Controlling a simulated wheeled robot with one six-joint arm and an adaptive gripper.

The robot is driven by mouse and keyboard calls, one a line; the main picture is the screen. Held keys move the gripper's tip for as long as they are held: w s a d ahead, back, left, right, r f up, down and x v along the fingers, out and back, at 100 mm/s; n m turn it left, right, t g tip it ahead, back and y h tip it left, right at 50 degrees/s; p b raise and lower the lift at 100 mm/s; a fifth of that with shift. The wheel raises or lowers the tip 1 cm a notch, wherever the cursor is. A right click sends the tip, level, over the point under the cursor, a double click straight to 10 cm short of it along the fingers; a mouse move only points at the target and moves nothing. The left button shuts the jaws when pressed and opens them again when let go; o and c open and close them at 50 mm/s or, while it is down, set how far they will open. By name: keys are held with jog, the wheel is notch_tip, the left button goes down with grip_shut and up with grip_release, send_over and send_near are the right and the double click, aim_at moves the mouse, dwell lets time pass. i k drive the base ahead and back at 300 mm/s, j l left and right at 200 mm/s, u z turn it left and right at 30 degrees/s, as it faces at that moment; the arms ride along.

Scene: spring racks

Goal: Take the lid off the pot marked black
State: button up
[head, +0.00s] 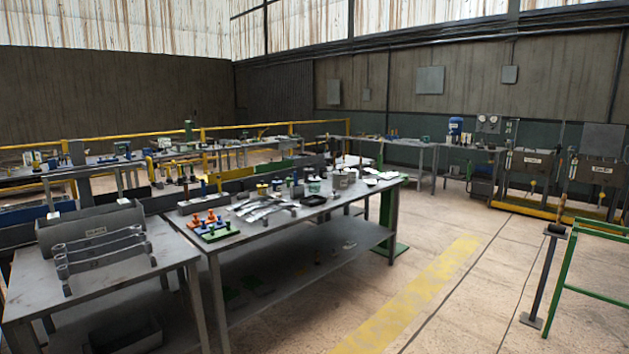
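Several small pots or tins stand toward the far end of the long metal workbench (375,205). One is pale with a green band (314,186), and a grey metal pot (340,181) stands to its right. A small yellow container (262,190) stands further left on the same bench. At this distance I cannot read any marking, so I cannot tell which pot is marked black or which have lids. My gripper does not show in this view.
A black tray (313,200), colored clamp-like parts (210,226) and flat silvery pieces (258,211) lie on the bench. A nearer table (140,285) holds a metal rack. Open floor with a yellow stripe (425,290) runs along the right, beside a green rail (562,270).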

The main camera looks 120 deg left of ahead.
aim_at(339, 182)
jog(key=u, duration=3.55)
jog(key=i+l+z, duration=0.55)
jog(key=i+z, duration=0.15)
jog(key=i, duration=0.25)
jog(key=i+l+z, duration=0.1)
jog(key=i, duration=0.6)
jog(key=i+l+z, duration=0.1)
jog(key=i+l, duration=0.15)
jog(key=i, duration=0.5)
jog(key=i+l+u, duration=0.1)
jog(key=i+u, duration=0.2)
jog(key=u, duration=0.15)
jog(key=i+l+u, duration=0.2)
jog(key=u, duration=0.2)
jog(key=i+l+u, duration=0.3)
jog(key=u, duration=0.15)
jog(key=i+l+u, duration=0.25)
jog(key=u, duration=0.15)
jog(key=i+l+u, duration=0.25)
jog(key=l+u, duration=0.25)
jog(key=l, duration=0.15)
